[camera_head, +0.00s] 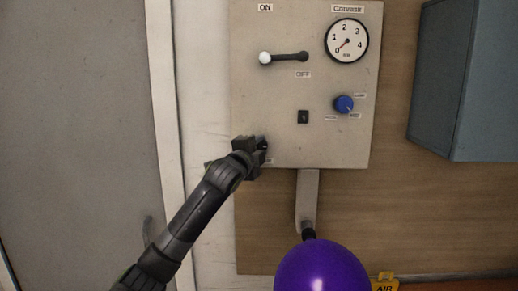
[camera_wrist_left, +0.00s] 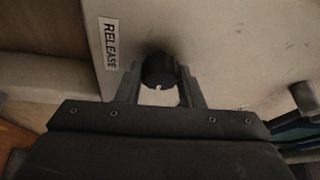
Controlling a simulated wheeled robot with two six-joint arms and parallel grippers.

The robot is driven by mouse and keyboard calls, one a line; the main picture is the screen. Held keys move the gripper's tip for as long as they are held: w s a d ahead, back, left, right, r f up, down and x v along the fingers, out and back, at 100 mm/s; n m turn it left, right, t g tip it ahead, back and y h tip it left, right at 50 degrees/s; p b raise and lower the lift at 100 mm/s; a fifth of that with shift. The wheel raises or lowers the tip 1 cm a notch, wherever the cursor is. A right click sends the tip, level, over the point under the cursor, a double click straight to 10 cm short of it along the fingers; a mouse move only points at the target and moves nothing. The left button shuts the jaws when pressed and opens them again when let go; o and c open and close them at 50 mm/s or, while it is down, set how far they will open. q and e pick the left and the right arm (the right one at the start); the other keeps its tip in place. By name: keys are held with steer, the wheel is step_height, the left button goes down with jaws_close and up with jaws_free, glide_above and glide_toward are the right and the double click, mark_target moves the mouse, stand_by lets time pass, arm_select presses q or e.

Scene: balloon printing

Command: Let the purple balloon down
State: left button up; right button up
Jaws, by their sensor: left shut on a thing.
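The purple balloon (camera_head: 322,268) hangs inflated below the control panel (camera_head: 278,120), on a dark nozzle (camera_head: 308,234) at the end of a pale pipe (camera_head: 307,195). My left gripper (camera_head: 262,147) is at the panel's lower left corner. In the left wrist view the gripper (camera_wrist_left: 160,80) is shut on a dark round knob (camera_wrist_left: 159,70), one finger on each side. A label reading RELEASE (camera_wrist_left: 110,44) is beside the knob. In the head view the gripper hides most of the knob. My right gripper is not in view.
The panel carries a lever with a white tip (camera_head: 265,58), a gauge (camera_head: 346,41) with its needle near 0, a black switch (camera_head: 303,117) and a blue knob (camera_head: 343,104). A blue-grey cabinet (camera_head: 460,80) is at right. A yellow AIR sign (camera_head: 385,283) is below.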

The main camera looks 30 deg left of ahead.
arm_select(q)
steer(key=o, duration=1)
steer(key=shift+c, duration=0.2)
steer(key=shift+s+d+f+b, duration=0.1)
steer(key=shift+s+f+b, duration=0.05)
steer(key=shift+s+b, duration=0.3)
steer(key=s+d+f+b, duration=0.1)
steer(key=s+b, duration=0.7)
steer(key=s, duration=0.8)
steer(key=shift+d, duration=0.8)
steer(key=shift+s+f, duration=0.1)
